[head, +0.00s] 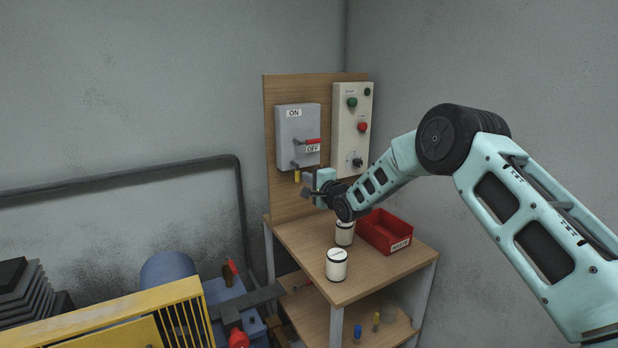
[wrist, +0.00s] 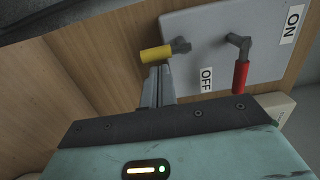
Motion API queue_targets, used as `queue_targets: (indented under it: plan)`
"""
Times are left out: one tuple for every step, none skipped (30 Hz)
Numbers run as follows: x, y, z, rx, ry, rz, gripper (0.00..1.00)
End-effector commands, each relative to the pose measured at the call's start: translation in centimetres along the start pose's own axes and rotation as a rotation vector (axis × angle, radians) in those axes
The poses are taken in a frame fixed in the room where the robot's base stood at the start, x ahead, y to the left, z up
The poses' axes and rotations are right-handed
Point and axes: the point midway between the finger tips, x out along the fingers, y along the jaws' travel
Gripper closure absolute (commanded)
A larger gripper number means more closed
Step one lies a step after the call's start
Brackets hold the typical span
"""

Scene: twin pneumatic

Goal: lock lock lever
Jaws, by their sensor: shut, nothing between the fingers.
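The grey switch box (head: 284,128) is mounted on a wooden board. Its red-handled lever (head: 312,141) points right, close to the OFF label; it also shows in the wrist view (wrist: 240,76). Below it, at the box's lower edge, a small lever with a yellow handle (head: 297,177) hangs downward. In the wrist view the yellow handle (wrist: 155,54) extends left from its grey pivot. My gripper (head: 306,182) is shut and empty. In the wrist view its fingertips (wrist: 158,70) are right beside the yellow handle; I cannot tell whether they touch it.
A control panel (head: 342,100) with green and red buttons is right of the box. On the bench (head: 370,287) below stand two white canisters (head: 337,265) (head: 344,234) and a red bin (head: 385,232). A yellow guard (head: 110,318) and machinery stand at lower left.

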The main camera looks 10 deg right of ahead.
Motion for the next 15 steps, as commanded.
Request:
queue_targets:
  plan:
    - [-0.01,0.03,-0.03,0.000,0.001,0.000,1.00]
    - [-0.01,0.04,-0.03,0.000,0.001,0.000,1.00]
    - [-0.01,0.04,-0.04,0.000,0.001,0.000,1.00]
    - [-0.01,0.03,-0.04,0.000,0.001,0.000,1.00]
    - [-0.01,0.03,-0.04,0.000,0.000,0.000,1.00]
    - [-0.02,0.03,-0.04,0.000,0.000,0.000,1.00]
    - [-0.02,0.04,-0.04,0.001,0.000,0.000,1.00]
    - [-0.02,0.05,-0.05,0.002,0.001,0.000,1.00]
    - [-0.02,0.07,-0.05,0.005,0.001,0.000,1.00]
    - [-0.02,0.09,-0.04,0.008,0.001,-0.001,1.00]
    - [-0.02,0.11,-0.04,0.012,0.001,-0.001,1.00]
    - [-0.02,0.15,-0.02,0.021,0.001,-0.002,1.00]
    - [-0.03,0.20,0.00,0.029,0.001,-0.002,1.00]
    - [-0.03,0.23,-0.01,0.037,0.001,-0.003,1.00]
    - [-0.03,0.24,0.00,0.046,0.001,-0.003,1.00]
